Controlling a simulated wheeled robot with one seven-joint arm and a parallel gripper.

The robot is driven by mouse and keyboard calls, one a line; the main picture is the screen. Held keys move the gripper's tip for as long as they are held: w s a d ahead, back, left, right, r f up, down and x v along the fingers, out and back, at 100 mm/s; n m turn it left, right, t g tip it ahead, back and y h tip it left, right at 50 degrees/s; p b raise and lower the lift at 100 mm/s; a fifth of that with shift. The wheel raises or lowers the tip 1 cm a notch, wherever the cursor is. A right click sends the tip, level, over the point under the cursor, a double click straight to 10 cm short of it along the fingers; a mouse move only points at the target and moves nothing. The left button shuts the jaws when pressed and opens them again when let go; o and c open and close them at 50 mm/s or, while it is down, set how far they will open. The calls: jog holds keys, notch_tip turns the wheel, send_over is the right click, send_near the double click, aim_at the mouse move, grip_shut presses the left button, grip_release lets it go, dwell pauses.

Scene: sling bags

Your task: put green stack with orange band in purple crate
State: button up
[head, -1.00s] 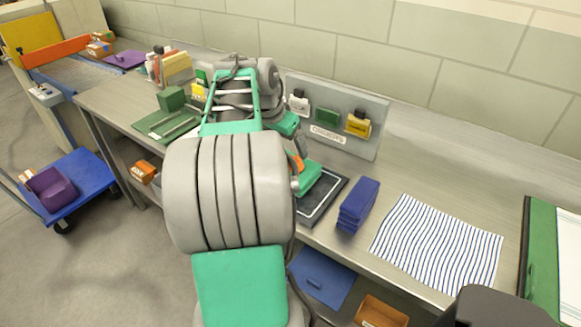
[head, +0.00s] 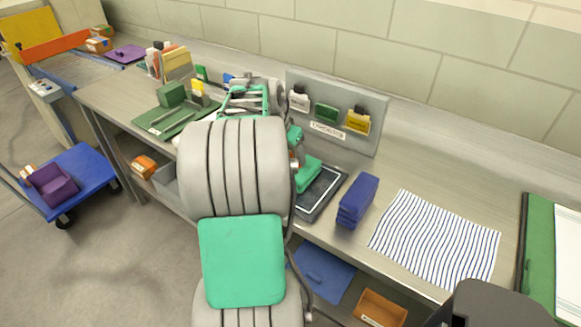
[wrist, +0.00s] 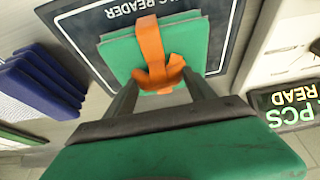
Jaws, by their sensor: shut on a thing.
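The green stack (wrist: 118,58) has an orange band (wrist: 152,50) around its middle. In the wrist view my gripper (wrist: 162,82) is shut on it, at the band. In the head view the green stack (head: 308,174) shows at the black reader pad (head: 320,192), partly behind my arm. I cannot tell how far above the pad it is. My gripper is mostly hidden there. The purple crate (head: 52,187) stands on a blue cart (head: 88,178) at the far left, on the floor side of the bench.
On the bench (head: 400,165) a blue stack (head: 358,200) stands right of the pad, beside a striped cloth (head: 436,238). A grey sign board (head: 340,105) with small packs stands behind. A green mat (head: 170,122) with a green block lies left. Open floor lies between bench and cart.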

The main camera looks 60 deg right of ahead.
grip_shut()
dwell(0.4)
jog(key=shift+r, duration=0.1)
